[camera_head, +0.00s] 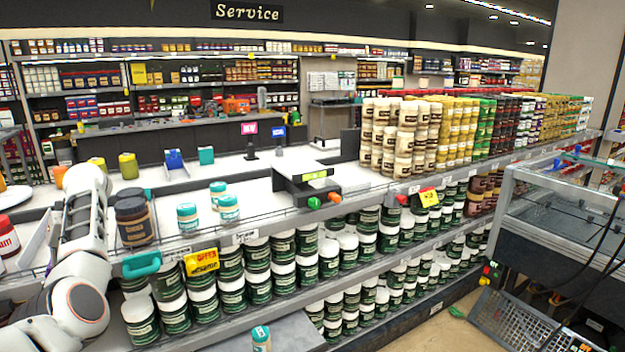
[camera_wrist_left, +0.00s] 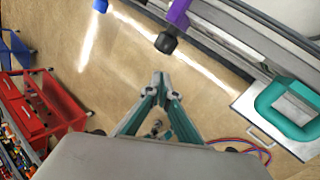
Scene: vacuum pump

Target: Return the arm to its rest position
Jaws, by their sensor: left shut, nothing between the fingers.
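My left arm (camera_head: 85,240) shows as white links at the left edge of the head view, in front of the shelving and the counter. Its gripper cannot be made out in that view. In the left wrist view my left gripper (camera_wrist_left: 159,78) has teal and grey fingers that meet at their tips. It is shut and empty, with tan floor behind it. My right arm and gripper show in neither view.
Dark jars (camera_head: 135,222) and teal-lidded jars (camera_head: 188,217) stand on the counter close to my left arm. Below are shelves of green cans (camera_head: 232,296). In the wrist view, a red cart (camera_wrist_left: 40,110) is left, and a teal handle (camera_wrist_left: 268,105) on a white panel is right.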

